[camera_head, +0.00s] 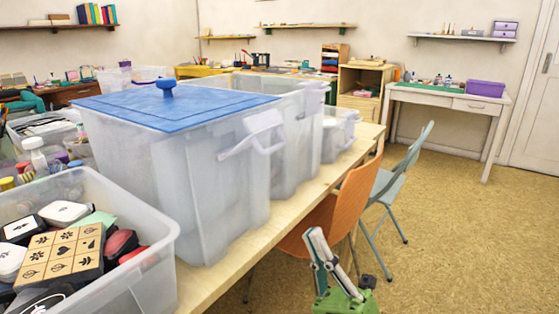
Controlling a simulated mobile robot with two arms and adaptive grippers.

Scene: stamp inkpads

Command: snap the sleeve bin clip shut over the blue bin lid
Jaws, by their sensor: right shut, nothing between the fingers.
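The translucent bin (180,165) stands on the wooden table (335,170) with a flat blue lid (185,103) that has a round blue knob (166,88). A white clip (262,125) sticks out from the bin's right side, just below the lid's edge level. It looks swung outward, with its free end apart from the lid. My right gripper (317,236), grey with a green base, points up in front of the orange chair. It is shut and empty, below and to the right of the clip, not touching it. My left gripper is not in view.
An open clear bin (125,265) of stamps and inkpads is at the front left. Another tall clear bin (300,120) and a smaller one (338,140) stand behind the lidded bin. An orange chair (350,205) and a grey-blue chair (398,170) are beside the table. Floor at right is free.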

